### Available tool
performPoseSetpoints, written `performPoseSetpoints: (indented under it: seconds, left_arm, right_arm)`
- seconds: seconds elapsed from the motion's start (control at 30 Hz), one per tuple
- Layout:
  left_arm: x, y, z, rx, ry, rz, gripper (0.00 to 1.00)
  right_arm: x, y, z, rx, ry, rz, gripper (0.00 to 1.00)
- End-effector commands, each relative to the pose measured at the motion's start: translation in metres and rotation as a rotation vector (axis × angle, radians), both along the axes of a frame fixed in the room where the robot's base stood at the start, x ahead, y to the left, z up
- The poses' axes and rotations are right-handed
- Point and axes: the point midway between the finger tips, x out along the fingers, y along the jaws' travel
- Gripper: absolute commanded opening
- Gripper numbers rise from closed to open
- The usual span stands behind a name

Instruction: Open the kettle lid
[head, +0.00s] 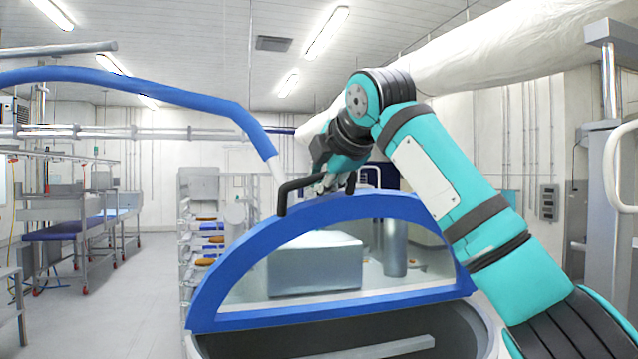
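The kettle (470,335) is a large round grey vessel at the bottom middle of the head view. Its lid (215,290) is a half-round blue frame with a see-through pane. The lid stands raised and tilted above the kettle's opening, part of which shows below its straight edge. My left gripper is not in view.
A blue curved pipe (160,90) reaches in from the left and ends close to the handle. A rack with trays (200,220) stands behind the kettle at left. Metal tables (85,225) are farther left. The floor (110,310) between is clear.

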Motion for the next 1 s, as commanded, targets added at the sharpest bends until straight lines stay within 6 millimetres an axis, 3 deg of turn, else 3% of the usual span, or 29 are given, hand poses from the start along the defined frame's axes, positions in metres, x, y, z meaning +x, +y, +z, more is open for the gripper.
performPoseSetpoints:
  seconds: [0.03,0.17,0.57,1.0]
  left_arm:
    - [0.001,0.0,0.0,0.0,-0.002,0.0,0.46]
    - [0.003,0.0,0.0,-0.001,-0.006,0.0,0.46]
    - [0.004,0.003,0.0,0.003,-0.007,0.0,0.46]
    - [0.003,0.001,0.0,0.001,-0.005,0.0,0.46]
  right_arm:
    - [-0.001,0.0,0.002,0.001,-0.004,0.002,0.24]
    - [0.0,0.0,0.0,-0.001,0.001,0.001,0.4]
    - [-0.008,-0.004,0.003,-0.002,0.005,0.0,0.4]
    - [-0.081,-0.035,0.044,-0.002,-0.001,0.0,0.4]
